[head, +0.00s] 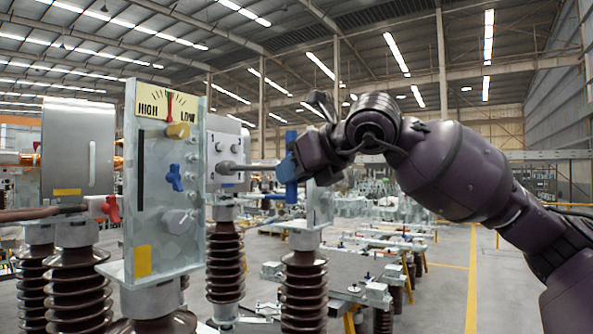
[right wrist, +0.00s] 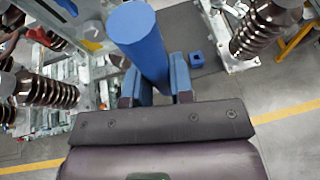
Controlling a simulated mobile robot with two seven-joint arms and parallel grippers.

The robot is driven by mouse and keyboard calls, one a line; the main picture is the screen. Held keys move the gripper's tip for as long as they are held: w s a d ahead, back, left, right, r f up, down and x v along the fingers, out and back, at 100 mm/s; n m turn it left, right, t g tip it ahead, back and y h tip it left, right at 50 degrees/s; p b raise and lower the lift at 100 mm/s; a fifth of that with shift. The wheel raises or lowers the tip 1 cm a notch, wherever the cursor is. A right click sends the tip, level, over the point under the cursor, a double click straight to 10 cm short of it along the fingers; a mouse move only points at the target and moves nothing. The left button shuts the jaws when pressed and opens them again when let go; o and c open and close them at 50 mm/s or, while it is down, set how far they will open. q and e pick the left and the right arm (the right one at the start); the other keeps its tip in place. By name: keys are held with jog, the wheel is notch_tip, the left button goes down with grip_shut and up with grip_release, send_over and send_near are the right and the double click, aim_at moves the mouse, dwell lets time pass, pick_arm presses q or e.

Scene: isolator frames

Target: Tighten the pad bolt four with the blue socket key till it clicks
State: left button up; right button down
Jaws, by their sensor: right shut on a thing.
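The blue socket key (head: 291,180) has a thick blue handle and a grey shaft running left to a grey plate. My right gripper (head: 300,163) is shut on the handle. In the right wrist view the blue handle (right wrist: 138,42) stands between the two blue fingers of my right gripper (right wrist: 156,88). The shaft's socket end (head: 225,167) is at the lower part of the pad (head: 212,140), a light grey plate with several bolt heads. The bolt under the socket is hidden, and I cannot tell its number or whether the socket is fully seated. My left gripper is out of view.
A gauge panel (head: 153,220) with a HIGH/LOW dial (head: 168,106), a yellow knob and a blue knob stands left of the pad. Brown ribbed insulators (head: 304,290) stand below. A small blue block (right wrist: 196,58) lies on a dark surface. Floor at the right is open.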

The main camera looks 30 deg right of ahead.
jog(key=shift+w+a, duration=0.25)
jog(key=shift+w, duration=0.25)
dwell(0.5)
jog(key=shift+m+g+y+b, duration=0.3)
jog(key=shift+m+y+b, duration=0.5)
jog(key=shift+m, duration=0.3)
jog(key=m+g+y+b, duration=0.1)
jog(key=m+y, duration=0.1)
jog(key=m, duration=0.1)
jog(key=shift+a+b, duration=0.15)
jog(key=shift+b, duration=0.2)
jog(key=m+y+b, duration=0.1)
jog(key=m+y, duration=0.2)
jog(key=m, duration=0.1)
jog(key=shift+s+a+r, duration=0.1)
jog(key=shift+r, duration=0.05)
jog(key=m+y, duration=0.1)
jog(key=m, duration=0.1)
jog(key=m+y, duration=0.1)
jog(key=m, duration=0.1)
jog(key=shift+r+y, duration=0.3)
jog(key=shift+r, duration=0.05)
jog(key=shift+s+f, duration=0.1)
jog(key=shift+s, duration=0.05)
